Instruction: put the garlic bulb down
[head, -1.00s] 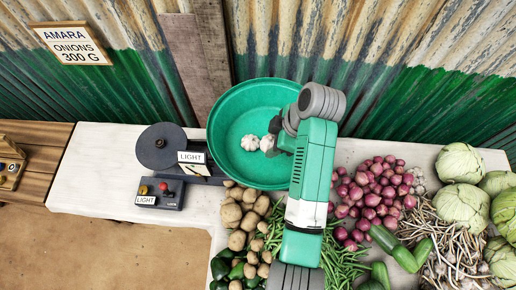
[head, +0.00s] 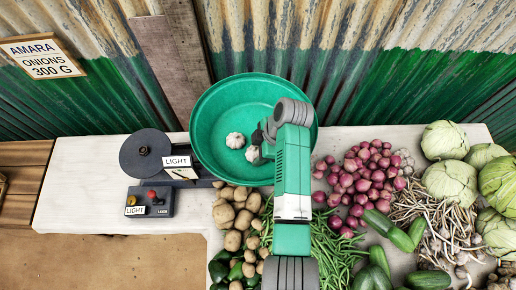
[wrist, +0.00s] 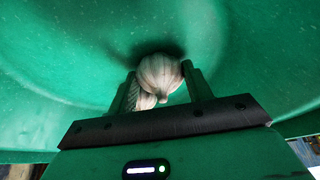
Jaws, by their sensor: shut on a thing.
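A wide green basin (head: 208,115) stands at the middle of the white counter. Two pale garlic bulbs show inside it in the head view. One garlic bulb (head: 234,140) lies at the left, apart from my gripper. My gripper (head: 262,151) reaches in from the right and is shut on the other garlic bulb (head: 252,154).
A dark round plate (head: 145,154) with a LIGHT label is left of the basin. A switch box (head: 150,201) is in front of it. Potatoes (head: 236,212), red onions (head: 360,178) and green beans (head: 335,248) crowd the basin's front and right. Bare counter (head: 80,185) is at far left.

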